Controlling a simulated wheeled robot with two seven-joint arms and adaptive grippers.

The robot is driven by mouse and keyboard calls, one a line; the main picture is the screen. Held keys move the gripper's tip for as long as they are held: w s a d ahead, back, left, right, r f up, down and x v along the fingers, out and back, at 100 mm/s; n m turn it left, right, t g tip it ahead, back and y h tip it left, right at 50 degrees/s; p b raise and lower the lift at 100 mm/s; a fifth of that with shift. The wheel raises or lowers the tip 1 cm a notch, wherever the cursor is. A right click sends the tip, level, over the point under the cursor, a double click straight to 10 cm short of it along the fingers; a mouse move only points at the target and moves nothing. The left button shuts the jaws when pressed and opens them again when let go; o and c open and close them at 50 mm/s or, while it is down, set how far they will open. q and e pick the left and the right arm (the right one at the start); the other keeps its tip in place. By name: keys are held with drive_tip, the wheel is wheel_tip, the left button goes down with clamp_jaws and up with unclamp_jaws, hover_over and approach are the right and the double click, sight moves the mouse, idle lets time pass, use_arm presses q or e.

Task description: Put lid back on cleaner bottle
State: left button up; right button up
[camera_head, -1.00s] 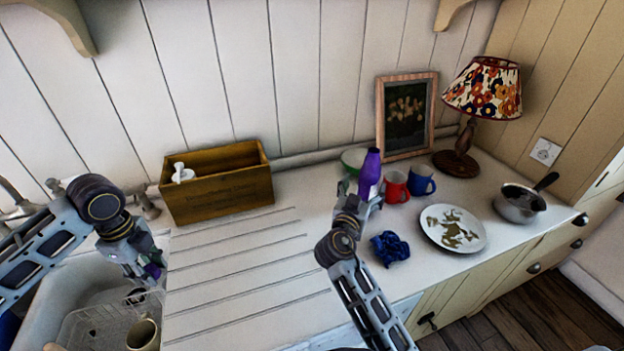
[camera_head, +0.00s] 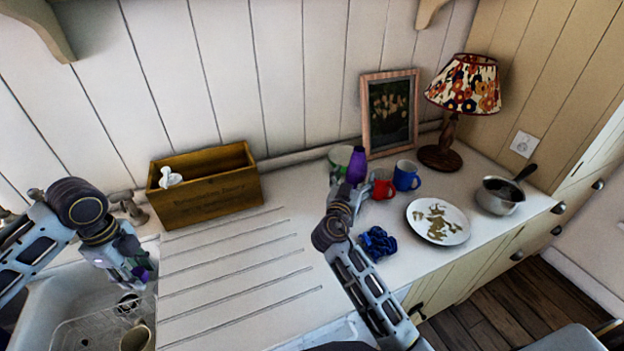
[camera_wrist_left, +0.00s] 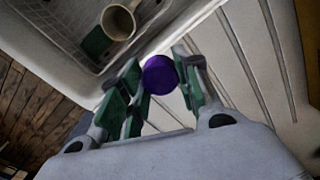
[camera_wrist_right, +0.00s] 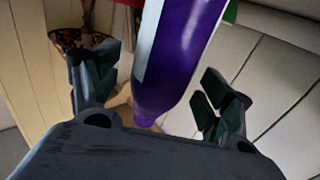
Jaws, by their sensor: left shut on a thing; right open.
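The purple cleaner bottle (camera_head: 357,166) stands upright on the counter near the back wall. It fills the middle of the right wrist view (camera_wrist_right: 172,62). My right gripper (camera_head: 352,192) is open, with one finger on each side of the bottle; whether either finger touches it I cannot tell. The round purple lid (camera_wrist_left: 160,75) is between the fingertips of my left gripper (camera_wrist_left: 158,80), which is shut on it. In the head view the left gripper (camera_head: 140,272) hangs over the sink's right edge, far left of the bottle. The bottle's top is small in the head view.
A blue cloth (camera_head: 377,243) and a plate (camera_head: 438,222) lie in front. A wooden box (camera_head: 212,190) stands behind the clear, grooved drainboard (camera_head: 225,265).

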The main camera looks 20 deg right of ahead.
drive_tip(key=shift+p+x, duration=0.45)
drive_tip(key=shift+x, duration=1.1)
drive_tip(key=c, duration=1.4)
